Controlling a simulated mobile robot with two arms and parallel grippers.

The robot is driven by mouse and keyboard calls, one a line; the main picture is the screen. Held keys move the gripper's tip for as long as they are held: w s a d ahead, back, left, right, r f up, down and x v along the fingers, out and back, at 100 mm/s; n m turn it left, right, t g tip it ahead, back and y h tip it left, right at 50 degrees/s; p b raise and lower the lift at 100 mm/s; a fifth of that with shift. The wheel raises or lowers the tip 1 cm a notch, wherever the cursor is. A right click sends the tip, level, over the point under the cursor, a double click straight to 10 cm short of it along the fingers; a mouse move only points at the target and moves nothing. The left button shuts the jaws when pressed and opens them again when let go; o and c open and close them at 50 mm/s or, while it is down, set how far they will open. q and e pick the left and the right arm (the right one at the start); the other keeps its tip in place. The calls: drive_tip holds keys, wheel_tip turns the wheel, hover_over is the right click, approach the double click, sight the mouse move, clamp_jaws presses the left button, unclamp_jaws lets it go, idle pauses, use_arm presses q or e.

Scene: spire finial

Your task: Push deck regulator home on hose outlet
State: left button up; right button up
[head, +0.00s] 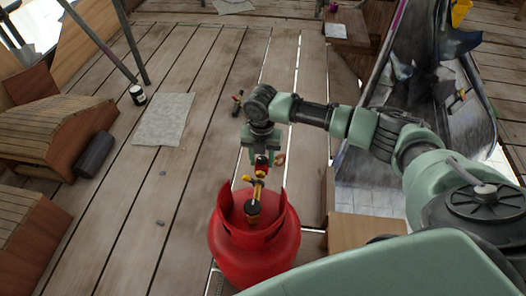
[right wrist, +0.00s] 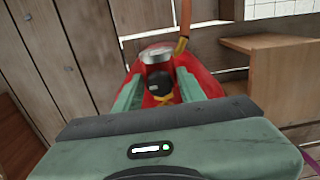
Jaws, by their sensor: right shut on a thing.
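A red gas cylinder (head: 254,255) with a raised collar stands upright on the deck. A yellow and black fitting (head: 252,207) rises inside its collar. My right gripper (head: 262,158) points down above the cylinder, shut on a small red and yellow fitting (head: 261,167) that seems to be the deck regulator. In the right wrist view, a black round part (right wrist: 160,84) with yellow below it lies between the green fingers, and a silver disc (right wrist: 155,54) shows beyond. I cannot tell whether the held fitting touches the one below; the hose outlet is not clearly distinguishable. My left gripper is out of view.
A grey mat (head: 163,119), a dark jar (head: 137,95) and wooden boxes (head: 55,130) are on the left. A wooden block (head: 362,232) stands right of the cylinder. Planks left of the cylinder are mostly clear.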

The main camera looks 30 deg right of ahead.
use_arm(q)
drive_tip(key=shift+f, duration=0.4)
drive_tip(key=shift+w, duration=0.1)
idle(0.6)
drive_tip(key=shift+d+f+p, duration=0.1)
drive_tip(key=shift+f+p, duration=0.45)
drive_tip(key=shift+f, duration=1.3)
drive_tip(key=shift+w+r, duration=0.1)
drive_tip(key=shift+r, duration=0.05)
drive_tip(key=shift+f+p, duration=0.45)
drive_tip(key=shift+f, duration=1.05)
